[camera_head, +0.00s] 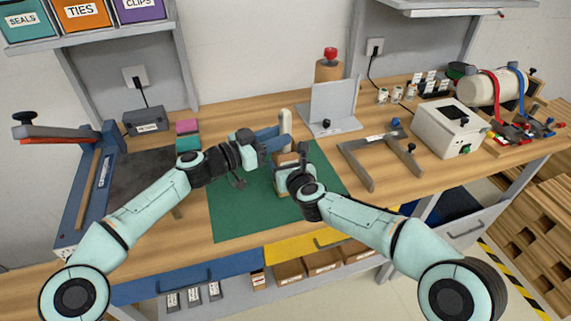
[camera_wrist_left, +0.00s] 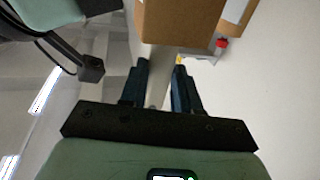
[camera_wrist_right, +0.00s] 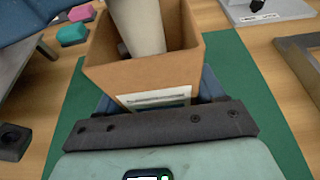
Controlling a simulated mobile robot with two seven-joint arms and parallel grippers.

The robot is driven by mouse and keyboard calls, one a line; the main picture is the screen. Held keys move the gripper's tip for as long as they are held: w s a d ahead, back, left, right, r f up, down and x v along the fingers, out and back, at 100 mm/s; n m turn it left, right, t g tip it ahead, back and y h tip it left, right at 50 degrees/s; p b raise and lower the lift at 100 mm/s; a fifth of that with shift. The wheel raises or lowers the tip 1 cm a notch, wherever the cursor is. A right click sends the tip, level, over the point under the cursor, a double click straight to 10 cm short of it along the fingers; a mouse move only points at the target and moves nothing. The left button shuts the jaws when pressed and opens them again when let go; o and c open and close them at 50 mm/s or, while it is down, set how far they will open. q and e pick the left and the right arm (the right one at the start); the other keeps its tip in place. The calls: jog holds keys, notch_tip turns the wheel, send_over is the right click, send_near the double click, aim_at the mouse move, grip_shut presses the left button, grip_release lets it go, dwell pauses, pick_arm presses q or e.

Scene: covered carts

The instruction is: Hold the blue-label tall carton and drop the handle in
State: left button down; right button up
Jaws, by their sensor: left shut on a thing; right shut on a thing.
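The tall brown open-topped carton (camera_wrist_right: 150,80) stands over the green mat, with a pale label (camera_wrist_right: 160,97) on the side facing my right wrist. My right gripper (camera_head: 287,174) is shut on it; its fingers are mostly hidden in the right wrist view. The carton also shows in the left wrist view (camera_wrist_left: 180,22). My left gripper (camera_head: 284,131) is shut on the cream handle (camera_head: 286,117) and holds it upright at the carton's mouth. In the right wrist view the handle (camera_wrist_right: 138,24) overlaps the opening; its lower end appears within the walls, but its depth is unclear.
The green mat (camera_head: 235,215) lies around the carton on the wooden bench. A grey angled stand (camera_head: 333,105) is behind, and a grey U-shaped frame (camera_head: 372,160) is to the right. A blue-framed press (camera_head: 77,195) stands left. Pink and teal blocks (camera_head: 188,134) lie behind my left arm.

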pick_arm(q)
jog(key=c, duration=0.7)
grip_release()
jog(key=shift+c, duration=0.2)
jog(key=v, duration=1.2)
pick_arm(e)
jog(key=o, duration=1.1)
